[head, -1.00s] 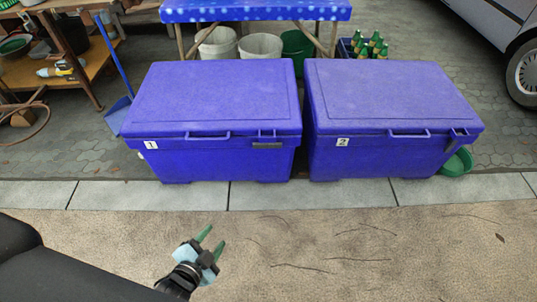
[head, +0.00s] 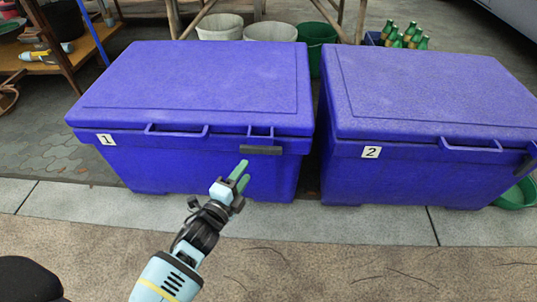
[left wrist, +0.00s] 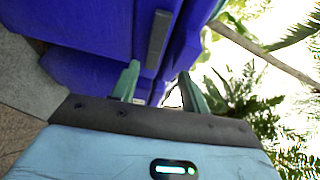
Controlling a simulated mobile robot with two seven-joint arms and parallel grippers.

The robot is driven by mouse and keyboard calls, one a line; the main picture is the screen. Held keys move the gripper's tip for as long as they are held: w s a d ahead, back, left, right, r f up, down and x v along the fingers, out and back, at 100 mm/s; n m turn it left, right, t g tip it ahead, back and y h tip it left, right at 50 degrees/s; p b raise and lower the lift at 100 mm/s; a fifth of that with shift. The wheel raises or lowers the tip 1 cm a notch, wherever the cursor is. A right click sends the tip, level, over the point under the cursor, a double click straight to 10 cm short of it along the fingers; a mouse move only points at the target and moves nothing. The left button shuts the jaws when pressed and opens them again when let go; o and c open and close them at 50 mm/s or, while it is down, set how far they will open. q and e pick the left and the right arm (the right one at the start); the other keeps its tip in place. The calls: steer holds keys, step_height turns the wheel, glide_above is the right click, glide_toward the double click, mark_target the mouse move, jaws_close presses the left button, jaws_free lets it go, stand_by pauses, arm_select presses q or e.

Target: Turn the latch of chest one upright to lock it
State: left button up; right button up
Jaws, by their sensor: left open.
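Chest one (head: 190,88) is a blue lidded chest with a "1" label, and its lid is closed. Its latch (head: 261,150) is a dark grey bar lying horizontal at the right of the front, just under the lid edge. My left gripper (head: 242,175) is open and empty, in front of the chest and a little below and left of the latch, apart from it in the head view. In the left wrist view the latch (left wrist: 158,38) shows beyond the two green fingers (left wrist: 158,88). My right gripper is in neither view.
Chest two (head: 430,95), also blue and closed, stands to the right with a narrow gap between. Its dark latch (head: 526,163) is near the right edge. A green bowl (head: 518,194) lies beside it. Buckets (head: 270,32) and green bottles (head: 403,35) stand behind. The ground in front is clear.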

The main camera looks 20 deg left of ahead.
mark_target(260, 152)
arm_select(q)
steer(key=w+b, duration=0.1)
steer(key=w, duration=0.1)
steer(key=w+b, duration=0.1)
steer(key=w, duration=0.2)
steer(key=w+f+b, duration=0.1)
steer(key=w, duration=0.2)
steer(key=shift+w+d, duration=0.1)
steer(key=shift+d, duration=0.3)
steer(key=shift+w+d+b, duration=0.1)
steer(key=shift+w+b, duration=0.35)
steer(key=shift+w, duration=0.15)
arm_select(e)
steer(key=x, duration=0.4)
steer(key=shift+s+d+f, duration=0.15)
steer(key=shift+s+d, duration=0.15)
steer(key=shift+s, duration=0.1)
arm_select(q)
steer(key=shift+c, duration=0.4)
steer(key=c, duration=0.9)
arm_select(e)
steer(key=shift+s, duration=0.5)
